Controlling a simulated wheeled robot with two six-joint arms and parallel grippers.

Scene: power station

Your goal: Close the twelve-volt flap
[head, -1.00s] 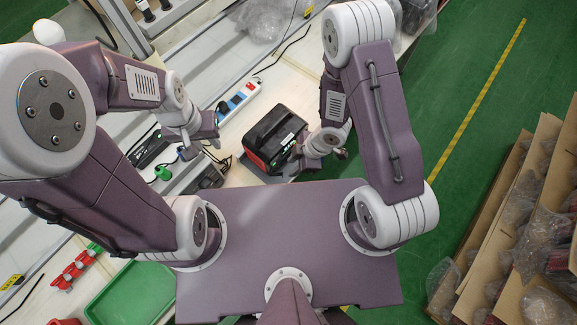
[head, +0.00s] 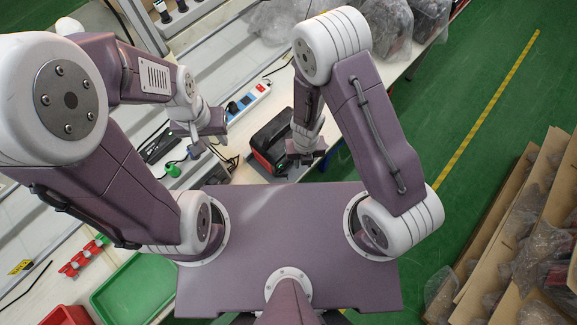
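The power station (head: 266,139), a black box with red edges, stands on the bench ahead of my base plate. The twelve-volt flap cannot be made out; it is too small or hidden. My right gripper (head: 305,158) is at the power station's right side and covers part of it; whether it touches cannot be told. My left gripper (head: 204,147) is left of the power station, apart from it and pointing down over the bench. The fingers of both grippers are too small to tell open from shut.
A green plug-like item (head: 173,169) and dark devices lie near my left gripper. A green tray (head: 133,288) is at the lower left. Cardboard boxes (head: 509,215) stand on the right, beyond clear green floor.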

